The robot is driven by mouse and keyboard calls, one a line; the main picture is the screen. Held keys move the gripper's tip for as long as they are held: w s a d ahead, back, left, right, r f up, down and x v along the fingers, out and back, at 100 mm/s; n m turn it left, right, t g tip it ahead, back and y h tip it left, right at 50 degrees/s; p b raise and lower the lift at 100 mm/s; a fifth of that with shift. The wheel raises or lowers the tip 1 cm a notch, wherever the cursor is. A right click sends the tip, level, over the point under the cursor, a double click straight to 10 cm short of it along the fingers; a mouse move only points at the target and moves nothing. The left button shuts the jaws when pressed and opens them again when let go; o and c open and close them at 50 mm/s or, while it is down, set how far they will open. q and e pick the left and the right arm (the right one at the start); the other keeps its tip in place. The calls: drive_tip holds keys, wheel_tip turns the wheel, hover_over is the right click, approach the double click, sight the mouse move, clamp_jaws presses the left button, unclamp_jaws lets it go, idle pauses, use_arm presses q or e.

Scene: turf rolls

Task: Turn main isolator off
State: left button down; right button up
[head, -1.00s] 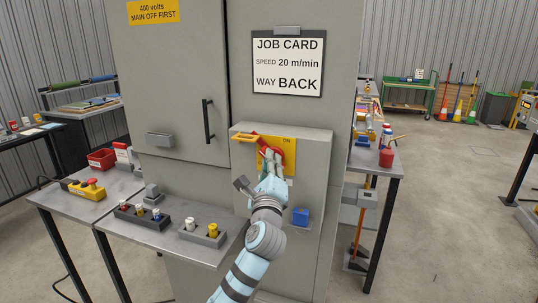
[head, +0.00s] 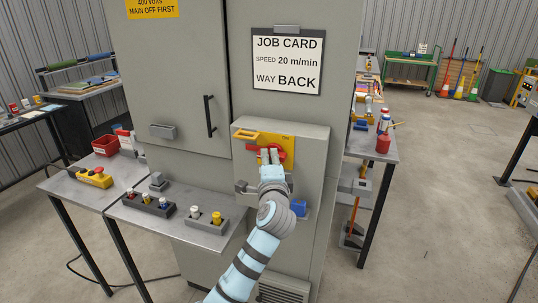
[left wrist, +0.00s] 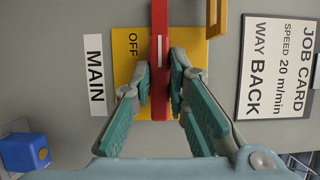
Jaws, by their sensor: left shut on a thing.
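The main isolator has a red handle (head: 252,149) on a yellow plate (head: 287,147) with ON at its top, mounted on a grey box on the cabinet front. The handle lies about level, pointing left. My left gripper (head: 269,155) is shut on the handle. In the left wrist view, which is turned sideways, the red handle (left wrist: 160,25) runs between the two green-padded fingers (left wrist: 160,85). The OFF mark shows on the yellow plate (left wrist: 127,65) beside the handle, near a MAIN label (left wrist: 95,75). The fingers hide part of the plate. My right gripper is not in view.
A yellow bracket (head: 247,136) juts out at the box's upper left, close to the handle. A blue block (head: 299,208) sits low on the box. A job card (head: 287,62) hangs above. A shelf with control buttons (head: 150,207) stands at left.

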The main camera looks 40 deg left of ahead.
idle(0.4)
use_arm(q)
drive_tip(key=c, duration=1.6)
unclamp_jaws()
drive_tip(key=shift+o, duration=0.2)
drive_tip(key=v, duration=1.2)
drive_tip(key=shift+a, duration=0.1)
